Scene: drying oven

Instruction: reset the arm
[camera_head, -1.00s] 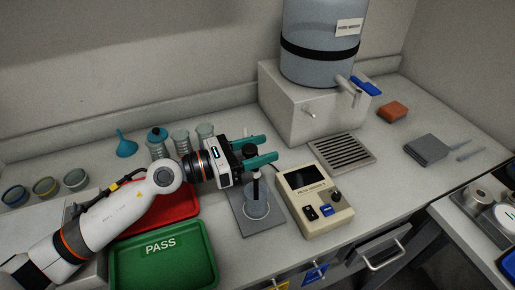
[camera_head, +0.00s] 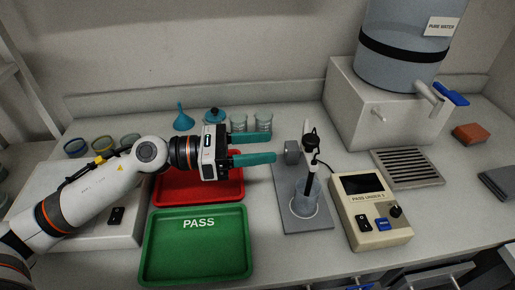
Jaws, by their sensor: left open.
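My left arm comes in from the left, and its gripper (camera_head: 274,147) has two teal fingers pointing right. The fingers are apart and nothing is between them. The gripper is over the back part of the red tray (camera_head: 178,194), left of the probe stand (camera_head: 289,219). On the stand a dark probe (camera_head: 309,178) stands upright in a small beaker (camera_head: 303,205). The gripper looks apart from the probe. My right gripper does not show.
The green PASS tray (camera_head: 196,262) lies in front, empty. A beige meter (camera_head: 371,212) stands right of the stand. Several glass vessels and a teal funnel (camera_head: 182,118) stand behind the arm. The water tank (camera_head: 404,72) and drain grate (camera_head: 406,168) are at the right.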

